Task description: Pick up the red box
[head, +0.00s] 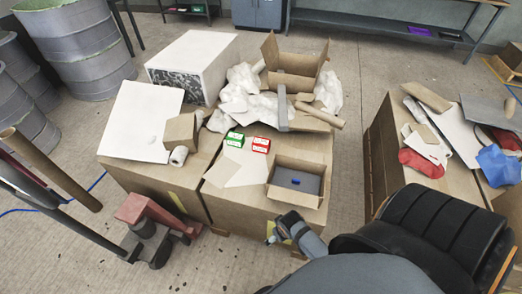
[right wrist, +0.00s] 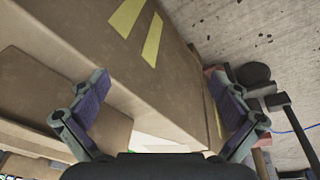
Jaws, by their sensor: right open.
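The red box (head: 261,145) is small, with white markings, and lies on the large cardboard box (head: 236,206) in the middle of the head view. A similar green box (head: 235,139) lies just left of it. My right gripper (head: 283,228) is at the front edge of the large cardboard box, below and apart from the red box. In the right wrist view my right gripper (right wrist: 162,105) has its fingers spread wide with nothing between them. I cannot make out the red box there. My left gripper is not in view.
An open carton (head: 297,181) with a blue item inside stands between my right gripper and the red box. White crumpled sheets (head: 240,93) and a tall open carton (head: 292,66) lie behind. A red pallet jack (head: 143,209) stands front left. Yellow stripes (right wrist: 152,37) mark a cardboard side.

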